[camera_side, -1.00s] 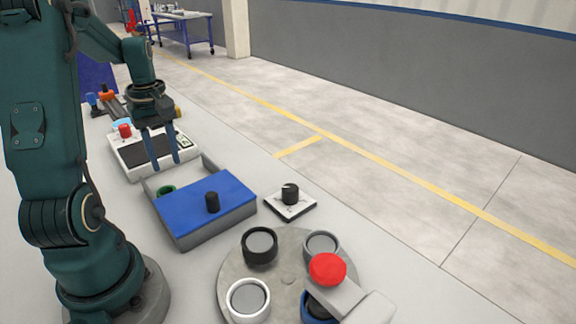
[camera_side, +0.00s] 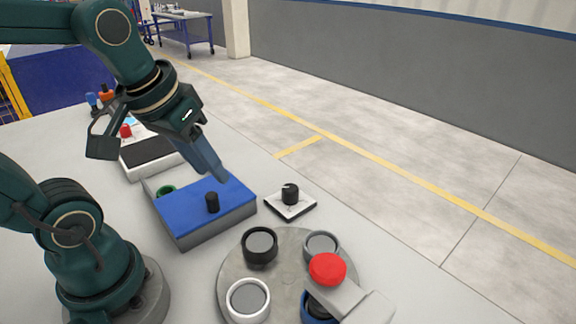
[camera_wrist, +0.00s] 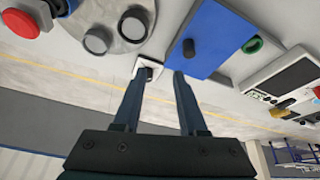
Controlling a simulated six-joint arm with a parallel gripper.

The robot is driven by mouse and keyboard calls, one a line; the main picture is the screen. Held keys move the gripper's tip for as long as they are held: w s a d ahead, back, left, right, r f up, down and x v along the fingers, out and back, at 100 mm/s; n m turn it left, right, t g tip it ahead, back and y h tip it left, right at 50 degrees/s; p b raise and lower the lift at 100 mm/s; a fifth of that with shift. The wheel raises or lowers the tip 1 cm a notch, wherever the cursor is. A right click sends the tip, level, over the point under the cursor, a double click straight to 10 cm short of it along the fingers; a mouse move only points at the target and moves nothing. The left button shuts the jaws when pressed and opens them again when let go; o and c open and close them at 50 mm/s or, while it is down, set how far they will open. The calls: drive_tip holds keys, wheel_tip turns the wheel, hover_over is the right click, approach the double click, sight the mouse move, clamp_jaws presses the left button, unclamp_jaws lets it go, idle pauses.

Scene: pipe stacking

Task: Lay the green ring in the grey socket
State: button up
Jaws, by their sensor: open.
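The green ring (camera_side: 166,190) lies in the uncovered end of a grey box (camera_side: 184,238), close beside the edge of its blue lid. It also shows in the wrist view (camera_wrist: 252,45). The blue lid (camera_side: 232,198) covers most of the box and carries a black knob (camera_side: 212,202). The grey socket (camera_side: 321,244) is on a round grey turntable, and nothing is seen in it. My gripper (camera_side: 222,179) points down and to the right, above the lid's far side. In the wrist view its fingers (camera_wrist: 160,72) are apart and empty.
The turntable (camera_side: 287,262) also bears black (camera_side: 260,246), white (camera_side: 248,300) and blue (camera_side: 314,308) sockets. A black dial on a white plate (camera_side: 290,204) stands beside the box. A panel (camera_side: 150,156) stands beyond it.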

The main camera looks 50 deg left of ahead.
drive_tip(key=d+m, duration=0.1)
drive_tip(key=s+d+m, duration=0.1)
drive_tip(key=s+d+t, duration=0.1)
drive_tip(key=shift+f+m+h, duration=0.3)
drive_tip(key=shift+m+h, duration=0.1)
drive_tip(key=shift+s+d+f+m, duration=0.1)
drive_tip(key=shift+s+d+m, duration=0.2)
drive_tip(key=shift+d+m, duration=0.1)
drive_tip(key=shift+c, duration=1.2)
